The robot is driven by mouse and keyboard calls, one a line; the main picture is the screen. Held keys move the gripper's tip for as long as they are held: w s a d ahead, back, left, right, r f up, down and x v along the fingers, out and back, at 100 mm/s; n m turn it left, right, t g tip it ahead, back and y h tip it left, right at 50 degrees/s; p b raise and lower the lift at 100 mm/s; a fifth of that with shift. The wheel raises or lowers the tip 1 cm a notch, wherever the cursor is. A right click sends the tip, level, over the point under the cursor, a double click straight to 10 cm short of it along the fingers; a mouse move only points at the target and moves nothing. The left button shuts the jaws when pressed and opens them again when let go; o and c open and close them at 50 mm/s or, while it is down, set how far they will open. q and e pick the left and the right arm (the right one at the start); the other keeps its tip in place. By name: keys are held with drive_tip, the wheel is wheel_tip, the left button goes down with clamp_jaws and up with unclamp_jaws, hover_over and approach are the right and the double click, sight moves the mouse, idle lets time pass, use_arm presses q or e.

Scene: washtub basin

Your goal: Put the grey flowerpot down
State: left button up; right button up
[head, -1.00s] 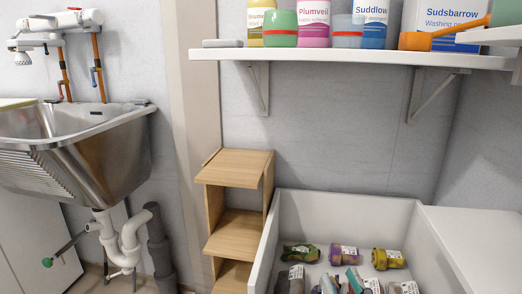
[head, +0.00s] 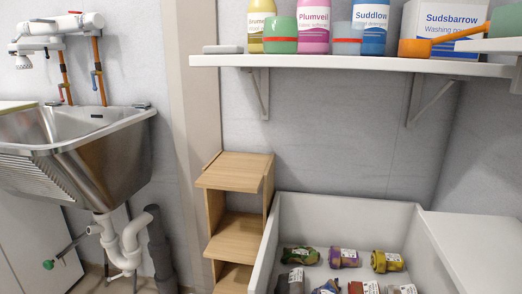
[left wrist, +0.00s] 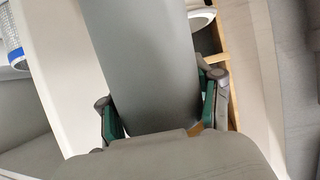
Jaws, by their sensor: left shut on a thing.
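In the left wrist view a smooth grey flowerpot (left wrist: 148,55) fills the middle of the picture. My left gripper (left wrist: 162,112) is shut on it, with a green-padded finger on each side. The pot's far end runs out of the top of the picture, so its rim and base cannot be told apart. The head view shows neither the flowerpot nor my left gripper. My right gripper is in neither view.
In the head view, a white wall shelf (head: 350,67) holds bottles, cups and a box. Below it stand wooden steps (head: 236,172) with bare treads and a white bin (head: 345,205) with several items. A white surface (head: 485,235) at right looks bare. A steel basin (head: 95,155) is at left.

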use_arm(q)
drive_tip(key=s+a+r+n+y+p, duration=0.1)
drive_tip(key=s+a+r+p, duration=0.2)
drive_tip(key=r+p, duration=1)
drive_tip(key=s+a+r+n+y+p, duration=0.2)
drive_tip(key=r+p, duration=1.1)
drive_tip(key=r, duration=1.8)
drive_tip(key=s+a+r+n+t+y+p, duration=0.1)
drive_tip(key=s+a+r+p, duration=0.2)
drive_tip(key=r+p, duration=1)
wheel_tip(320, 180, up, 10)
drive_tip(key=shift+s+a+f+y, duration=0.1)
drive_tip(key=shift+s+a+y, duration=0.3)
drive_tip(key=shift+s, duration=0.65)
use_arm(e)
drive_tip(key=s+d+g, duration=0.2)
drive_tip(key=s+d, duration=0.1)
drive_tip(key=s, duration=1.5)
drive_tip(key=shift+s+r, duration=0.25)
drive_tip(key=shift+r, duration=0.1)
use_arm(q)
drive_tip(key=shift+d, duration=0.1)
